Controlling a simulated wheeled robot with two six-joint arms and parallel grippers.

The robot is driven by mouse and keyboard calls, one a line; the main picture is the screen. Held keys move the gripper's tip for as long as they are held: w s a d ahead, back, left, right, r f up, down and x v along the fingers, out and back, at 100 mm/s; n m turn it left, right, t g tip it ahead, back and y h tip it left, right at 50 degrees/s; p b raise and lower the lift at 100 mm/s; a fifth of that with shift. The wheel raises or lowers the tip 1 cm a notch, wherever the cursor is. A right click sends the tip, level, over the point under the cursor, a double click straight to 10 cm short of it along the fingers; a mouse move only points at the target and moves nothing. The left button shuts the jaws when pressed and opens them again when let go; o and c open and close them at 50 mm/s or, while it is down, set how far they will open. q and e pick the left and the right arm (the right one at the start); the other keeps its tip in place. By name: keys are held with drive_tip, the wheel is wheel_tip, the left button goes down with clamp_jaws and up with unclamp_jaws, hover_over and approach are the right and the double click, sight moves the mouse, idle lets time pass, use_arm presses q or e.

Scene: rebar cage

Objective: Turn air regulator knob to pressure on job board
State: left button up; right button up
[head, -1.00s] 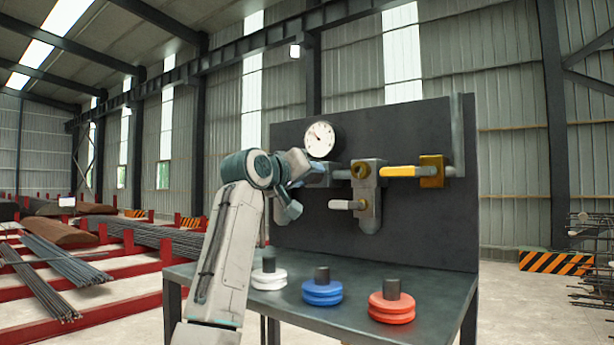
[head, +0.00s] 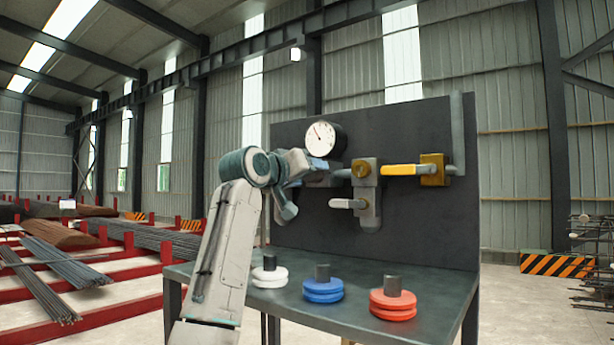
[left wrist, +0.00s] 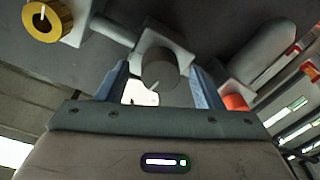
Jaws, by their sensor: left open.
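The air regulator knob (left wrist: 160,74), a grey cylinder with a pale mark, sits between the two blue fingers of my left gripper (left wrist: 168,86) in the left wrist view. The fingers are open, one on each side, with visible gaps. In the head view, my left gripper (head: 318,165) is at the panel just below the round white gauge (head: 322,138), and the knob is mostly hidden there. The gauge needle points up and left; its numbers are too small to read. No job board with a readable pressure is in view. My right gripper is not in view.
The dark panel (head: 420,230) stands behind a bench (head: 350,310). It carries a grey valve block (head: 366,190) and a yellow-handled valve (head: 405,170) to the right. White (head: 269,275), blue (head: 323,288) and red (head: 393,300) disc stacks stand on the bench.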

use_arm(q)
drive_tip(key=b+v, duration=0.6)
drive_tip(key=v, duration=0.4)
drive_tip(key=shift+s, duration=0.2)
drive_tip(key=shift+a+f, duration=0.1)
